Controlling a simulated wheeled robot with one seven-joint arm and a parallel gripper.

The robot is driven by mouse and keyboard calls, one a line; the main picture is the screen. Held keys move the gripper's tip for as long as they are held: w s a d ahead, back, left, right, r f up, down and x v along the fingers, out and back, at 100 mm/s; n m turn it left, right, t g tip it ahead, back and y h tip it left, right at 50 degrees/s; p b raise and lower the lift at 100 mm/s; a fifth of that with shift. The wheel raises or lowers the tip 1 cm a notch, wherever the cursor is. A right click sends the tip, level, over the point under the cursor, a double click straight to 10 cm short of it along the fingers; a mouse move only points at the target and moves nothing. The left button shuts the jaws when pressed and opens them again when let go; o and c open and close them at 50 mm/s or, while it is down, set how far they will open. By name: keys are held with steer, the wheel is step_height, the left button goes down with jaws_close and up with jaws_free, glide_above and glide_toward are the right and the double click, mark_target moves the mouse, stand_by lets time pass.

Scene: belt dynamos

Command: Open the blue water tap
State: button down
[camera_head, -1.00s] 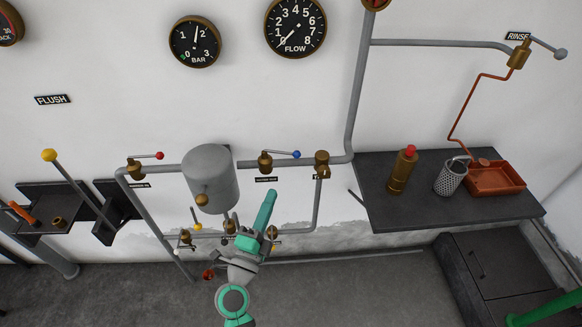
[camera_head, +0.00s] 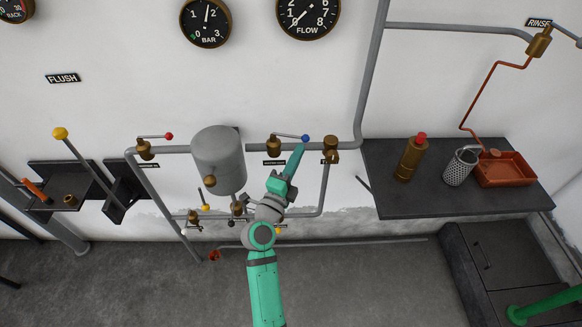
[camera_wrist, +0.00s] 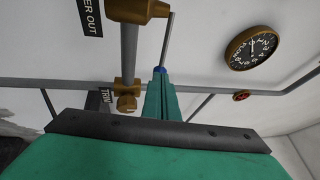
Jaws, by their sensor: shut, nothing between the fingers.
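The blue water tap (camera_head: 274,146) is a brass valve on the grey horizontal pipe, right of the grey tank. Its lever (camera_head: 290,136) points right along the pipe and ends in a blue knob (camera_head: 306,138). My gripper (camera_head: 301,146) is shut and empty, with its tip at or just below the blue knob. In the wrist view the shut teal fingers (camera_wrist: 161,98) point at the blue knob (camera_wrist: 160,70), which shows just beyond their tips. I cannot tell whether they touch. The fingers hide part of the pipe.
A tap with a red knob (camera_head: 169,136) sits left of the grey tank (camera_head: 219,160). A brass fitting (camera_head: 331,149) is close right of my gripper. Small yellow-handled valves (camera_head: 206,207) sit below. A dark shelf (camera_head: 450,200) stands at right.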

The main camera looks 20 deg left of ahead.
steer(key=shift+x, duration=0.75)
steer(key=shift+w+d, duration=0.15)
steer(key=shift+w, duration=0.55)
steer(key=shift+w+d, duration=0.2)
steer(key=shift+w, duration=0.45)
